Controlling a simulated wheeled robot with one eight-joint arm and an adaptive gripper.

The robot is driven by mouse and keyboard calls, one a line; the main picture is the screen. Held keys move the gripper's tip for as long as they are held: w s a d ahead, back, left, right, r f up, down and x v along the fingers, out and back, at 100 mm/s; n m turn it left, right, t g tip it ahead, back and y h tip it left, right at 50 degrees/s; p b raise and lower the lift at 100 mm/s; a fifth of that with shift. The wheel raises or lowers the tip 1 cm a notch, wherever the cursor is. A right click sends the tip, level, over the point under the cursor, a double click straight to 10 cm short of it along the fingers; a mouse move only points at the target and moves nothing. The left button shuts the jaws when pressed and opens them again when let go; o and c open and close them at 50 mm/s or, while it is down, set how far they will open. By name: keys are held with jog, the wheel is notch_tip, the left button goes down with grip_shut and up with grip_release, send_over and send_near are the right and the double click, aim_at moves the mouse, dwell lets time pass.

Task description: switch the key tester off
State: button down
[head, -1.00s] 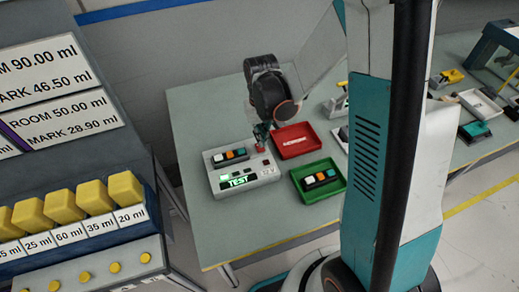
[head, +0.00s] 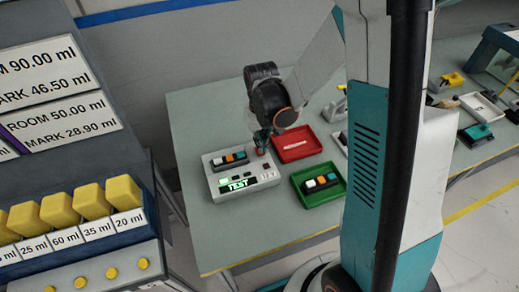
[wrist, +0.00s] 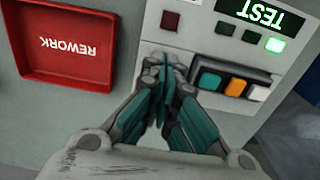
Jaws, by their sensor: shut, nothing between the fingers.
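The key tester (head: 272,180) is a pale box on the table, and it also shows in the wrist view (wrist: 215,65). Its display (head: 238,184) reads TEST in lit green, and a green lamp (wrist: 275,45) glows beside it. A key module (wrist: 231,85) with teal, orange and white keys sits in the tester. My gripper (wrist: 174,65) is shut and empty, pointing down at the tester's back right corner.
A red tray (head: 309,155) marked REWORK in the wrist view (wrist: 65,85) is right beside the tester. A green tray (head: 336,196) holds another key module (head: 320,183). A rack with yellow blocks (head: 60,209) stands at left. Table front is clear.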

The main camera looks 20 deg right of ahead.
jog(key=shift+f+b, duration=1.15)
jog(key=shift+f, duration=0.15)
dwell(1.2)
jog(key=shift+r, duration=0.1)
jog(key=shift+r+p, duration=2.3)
jog(key=shift+r, duration=1.2)
jog(key=shift+r, duration=0.15)
jog(key=s+r+t+b, duration=0.7)
jog(key=s+r, duration=0.3)
jog(key=s, duration=0.5)
jog(key=shift+b, duration=0.75)
